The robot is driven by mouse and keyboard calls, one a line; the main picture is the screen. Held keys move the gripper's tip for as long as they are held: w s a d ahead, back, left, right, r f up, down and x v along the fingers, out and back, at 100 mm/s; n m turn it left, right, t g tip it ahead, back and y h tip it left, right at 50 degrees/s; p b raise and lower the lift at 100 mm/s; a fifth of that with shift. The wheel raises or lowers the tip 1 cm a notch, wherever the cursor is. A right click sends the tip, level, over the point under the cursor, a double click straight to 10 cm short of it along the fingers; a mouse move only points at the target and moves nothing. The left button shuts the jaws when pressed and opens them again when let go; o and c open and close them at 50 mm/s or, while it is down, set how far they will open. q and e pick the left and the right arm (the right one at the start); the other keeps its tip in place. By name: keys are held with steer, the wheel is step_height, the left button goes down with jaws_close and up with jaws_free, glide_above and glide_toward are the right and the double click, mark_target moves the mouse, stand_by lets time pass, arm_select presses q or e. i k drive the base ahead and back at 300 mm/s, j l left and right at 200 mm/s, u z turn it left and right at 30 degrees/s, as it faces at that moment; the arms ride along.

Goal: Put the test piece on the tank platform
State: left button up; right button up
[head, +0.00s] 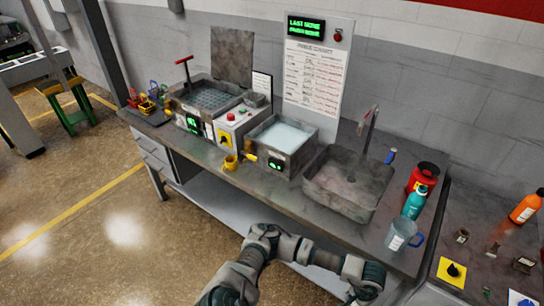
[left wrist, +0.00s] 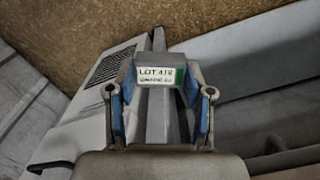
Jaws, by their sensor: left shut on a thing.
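In the left wrist view, my left gripper (left wrist: 160,92) is shut on a grey block, the test piece (left wrist: 158,68). The block bears a white and green label reading "LOT 418". Blue-padded fingers hold it from both sides. In the head view, a tank (head: 208,98) with a dark perforated platform inside stands at the back left of the bench, beside a red T-handle (head: 185,62). A second tank (head: 283,140) holds pale liquid. My arm is low in front of the bench, and its gripper and the block are not seen there. My right gripper is out of view.
A control box (head: 232,122) with buttons stands between the tanks, and a yellow cup (head: 231,162) is before it. A sink (head: 348,182) with a faucet, a jug (head: 403,233) and bottles (head: 415,202) occupy the right side. The bench's front strip (head: 255,187) is mostly clear.

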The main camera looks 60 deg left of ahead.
mark_target(215, 102)
steer(key=k+j+u, duration=0.15)
steer(key=j, duration=0.4)
steer(key=k+j+u, duration=0.15)
steer(key=j, duration=0.45)
steer(key=k+j+u, duration=0.15)
steer(key=j, duration=0.45)
steer(key=j+u, duration=0.15)
steer(key=j, duration=0.45)
steer(key=k, duration=0.05)
